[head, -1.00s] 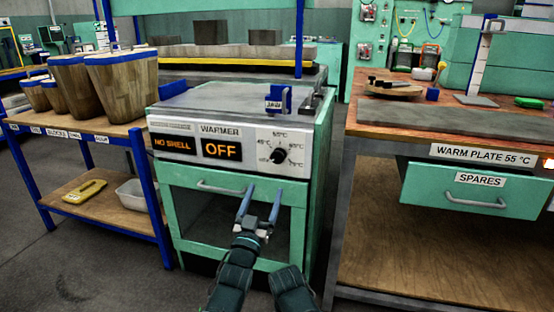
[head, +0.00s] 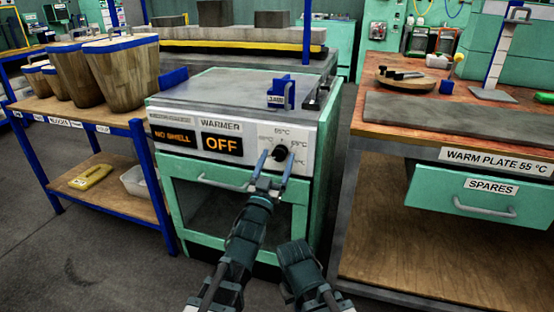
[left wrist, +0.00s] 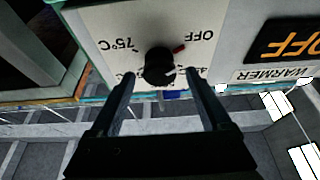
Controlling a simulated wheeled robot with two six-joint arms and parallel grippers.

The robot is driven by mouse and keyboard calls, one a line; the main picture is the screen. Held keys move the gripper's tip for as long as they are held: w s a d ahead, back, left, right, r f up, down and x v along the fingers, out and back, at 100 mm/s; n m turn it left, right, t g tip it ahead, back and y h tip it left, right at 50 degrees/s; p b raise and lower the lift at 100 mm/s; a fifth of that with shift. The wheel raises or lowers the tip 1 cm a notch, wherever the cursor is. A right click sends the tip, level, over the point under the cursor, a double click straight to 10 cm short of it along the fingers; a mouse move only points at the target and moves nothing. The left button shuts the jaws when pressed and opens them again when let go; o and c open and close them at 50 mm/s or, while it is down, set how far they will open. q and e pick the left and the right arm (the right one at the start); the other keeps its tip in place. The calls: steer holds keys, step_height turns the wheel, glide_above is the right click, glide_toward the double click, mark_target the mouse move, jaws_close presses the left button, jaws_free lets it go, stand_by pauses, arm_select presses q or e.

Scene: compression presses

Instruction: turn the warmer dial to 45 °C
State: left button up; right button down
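The warmer (head: 165,117) is a green cabinet with a pale front panel; its display (head: 222,145) reads OFF. Its black dial (head: 281,152) is at the panel's right; it also shows in the left wrist view (left wrist: 158,68), upside down. My left gripper (head: 276,158) is open at the panel, one finger on each side of the dial. In the left wrist view gaps show between the dial and both fingers. The fingers partly hide the scale in the head view. My right gripper is not visible.
A blue holder (head: 280,92) stands on the warmer's top.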

arm_select(q)
jaws_close()
steer(key=shift+m, duration=0.4)
steer(key=m+h, duration=0.1)
steer(key=m, duration=0.1)
steer(key=shift+a+m+g+h, duration=0.1)
steer(key=shift+m+g+h, duration=0.2)
steer(key=shift+g+h, duration=0.1)
steer(key=m, duration=0.2)
steer(key=m+g+h+p, duration=0.1)
steer(key=m, duration=0.1)
steer(key=shift+r+h, duration=0.15)
steer(key=shift+h, duration=0.15)
steer(key=m+g+h+p, duration=0.1)
steer(key=m+g+p, duration=0.1)
steer(key=m, duration=0.3)
steer(key=shift+a, duration=0.1)
steer(key=shift+m+g+h+p, duration=0.6)
steer(key=shift+m+g+p, duration=0.15)
steer(key=shift+m, duration=1.05)
